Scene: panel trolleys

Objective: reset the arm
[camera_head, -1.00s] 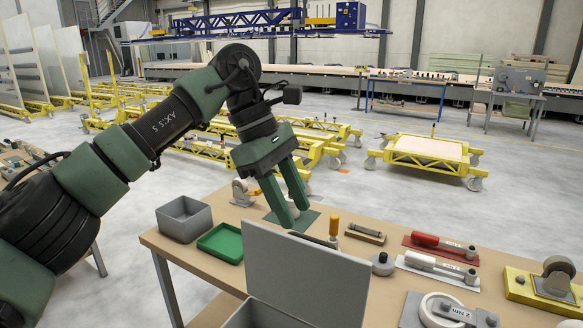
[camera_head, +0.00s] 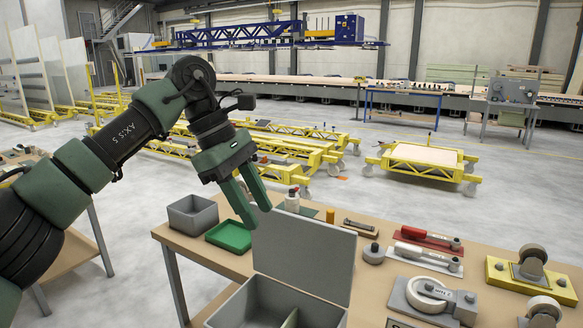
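My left arm comes in from the left, bent at a dark elbow, with green and black links. My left gripper (camera_head: 257,215) hangs from it, fingers pointing down to the lower right. A gap shows between its two green fingers, and nothing is visible between them. In the picture its tips are beside the raised lid of a grey box (camera_head: 301,256) and right of a green tray (camera_head: 230,236). I cannot tell how far above the bench they are. My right gripper is not in view.
The workbench (camera_head: 377,290) holds a grey bin (camera_head: 193,214), a white bottle (camera_head: 292,200), red-based (camera_head: 427,240) and white (camera_head: 427,259) handled tools, and casters (camera_head: 533,262).

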